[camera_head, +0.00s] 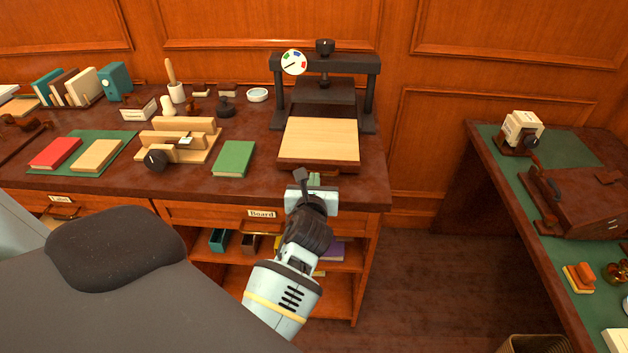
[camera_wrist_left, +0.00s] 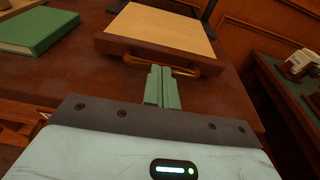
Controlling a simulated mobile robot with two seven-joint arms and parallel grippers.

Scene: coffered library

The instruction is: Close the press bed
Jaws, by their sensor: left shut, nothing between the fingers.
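The press bed (camera_head: 320,141) is a pale wooden board in a dark tray, pulled out toward me from the black book press (camera_head: 325,88). In the left wrist view the bed (camera_wrist_left: 160,27) has a brass handle (camera_wrist_left: 190,66) on its front edge. My left gripper (camera_head: 314,180) is just in front of that edge. Its green fingers (camera_wrist_left: 160,85) are shut with nothing between them, close to the handle; I cannot tell whether they touch it. My right gripper is not in view.
A green book (camera_head: 234,158) lies left of the bed, beside a wooden jig (camera_head: 180,140). Small tools stand behind on the bench (camera_head: 70,182). A second desk (camera_head: 500,175) stands at the right, with open floor between.

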